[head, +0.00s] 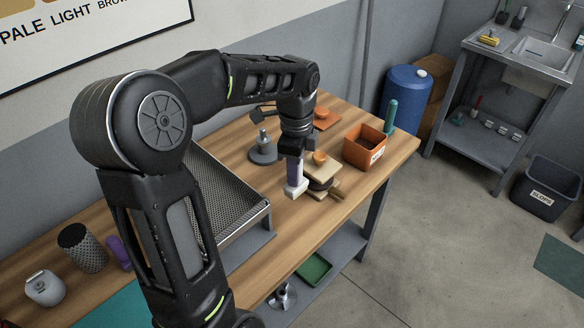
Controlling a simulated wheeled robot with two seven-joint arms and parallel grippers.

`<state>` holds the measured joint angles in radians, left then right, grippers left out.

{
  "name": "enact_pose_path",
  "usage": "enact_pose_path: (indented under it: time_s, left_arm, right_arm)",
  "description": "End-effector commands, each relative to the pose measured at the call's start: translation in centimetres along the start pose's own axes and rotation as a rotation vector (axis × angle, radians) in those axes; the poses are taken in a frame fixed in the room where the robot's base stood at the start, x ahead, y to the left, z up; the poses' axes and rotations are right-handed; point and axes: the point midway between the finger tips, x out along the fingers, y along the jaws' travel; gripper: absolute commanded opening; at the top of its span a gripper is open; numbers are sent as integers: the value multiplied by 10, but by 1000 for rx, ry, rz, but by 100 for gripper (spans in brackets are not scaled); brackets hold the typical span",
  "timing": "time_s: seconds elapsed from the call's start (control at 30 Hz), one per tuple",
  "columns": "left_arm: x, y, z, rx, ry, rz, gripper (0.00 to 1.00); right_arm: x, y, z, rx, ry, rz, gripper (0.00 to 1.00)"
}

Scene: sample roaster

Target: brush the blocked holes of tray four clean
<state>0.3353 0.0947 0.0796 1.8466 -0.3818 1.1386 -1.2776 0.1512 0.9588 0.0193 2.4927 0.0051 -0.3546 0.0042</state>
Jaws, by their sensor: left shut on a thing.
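My left gripper (297,152) points down over the right half of the wooden bench. It is shut on a brush (295,187) with a purple handle and a pale, block-shaped lower end. A grey perforated tray (232,186) stands on the bench to the left of the brush, apart from it. My own arm covers the tray's left part. I cannot make out a tray number or which holes are blocked. My right gripper is not in view.
Close to the brush are a wooden block stack (322,170), an orange bin (364,147) and a grey weight-like stand (263,150). A dark perforated cylinder (82,247) and white canister (44,288) stand at left. The bench's front edge is near the brush.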

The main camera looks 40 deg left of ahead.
Motion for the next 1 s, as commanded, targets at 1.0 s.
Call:
enact_pose_path:
  time_s: [1.0]
  left_arm:
    - [48,-18,-191,-1174,2,-2,0]
  right_arm:
    - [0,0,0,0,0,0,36]
